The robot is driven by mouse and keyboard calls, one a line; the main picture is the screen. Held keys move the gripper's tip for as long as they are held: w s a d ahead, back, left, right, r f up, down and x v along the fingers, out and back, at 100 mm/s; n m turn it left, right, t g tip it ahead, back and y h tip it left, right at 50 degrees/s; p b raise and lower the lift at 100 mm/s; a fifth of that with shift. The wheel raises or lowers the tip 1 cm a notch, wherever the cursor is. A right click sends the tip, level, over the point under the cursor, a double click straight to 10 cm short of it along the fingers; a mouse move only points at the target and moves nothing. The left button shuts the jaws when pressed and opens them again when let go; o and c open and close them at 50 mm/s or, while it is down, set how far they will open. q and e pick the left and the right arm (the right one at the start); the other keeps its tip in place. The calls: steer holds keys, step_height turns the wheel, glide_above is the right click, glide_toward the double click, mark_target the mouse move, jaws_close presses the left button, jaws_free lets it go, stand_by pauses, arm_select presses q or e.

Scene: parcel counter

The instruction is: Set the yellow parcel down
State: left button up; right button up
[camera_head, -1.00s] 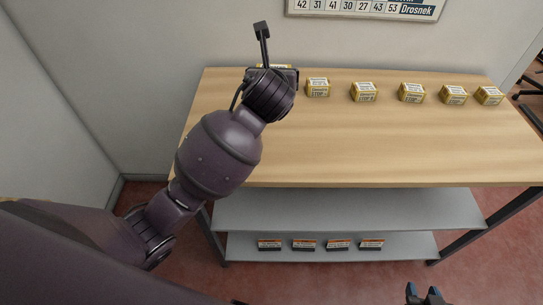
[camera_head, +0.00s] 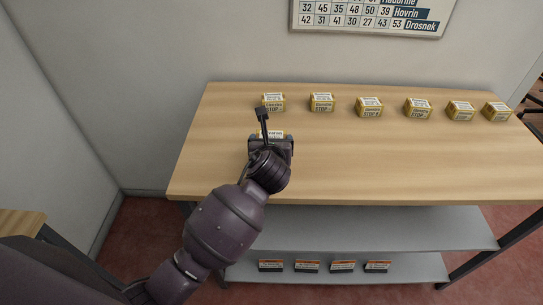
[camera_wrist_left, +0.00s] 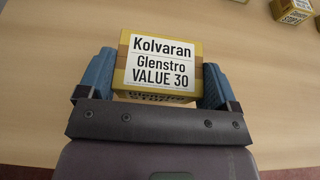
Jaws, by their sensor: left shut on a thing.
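A yellow parcel (camera_wrist_left: 160,62) with a white label reading "Kolvaran Glenstro VALUE 30" is between the blue fingers of my left gripper (camera_wrist_left: 158,78) in the wrist view. The gripper is shut on it, one finger at each side. In the head view only a small part of the parcel (camera_head: 270,134) shows beyond my left gripper (camera_head: 270,142), over the left part of the wooden counter (camera_head: 400,165). I cannot tell whether the parcel touches the counter top. My right gripper is not in view.
Several similar yellow parcels stand in a row along the counter's back, the leftmost (camera_head: 273,102) behind my left gripper. The counter's middle and front are clear. A grey shelf (camera_head: 370,228) is below, with several small dark boxes (camera_head: 307,266) lower down.

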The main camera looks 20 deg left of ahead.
arm_select(q)
step_height(320, 180, down, 4)
steer(key=shift+f+b, duration=0.2)
steer(key=shift+b, duration=0.35)
steer(key=shift+f, duration=0.15)
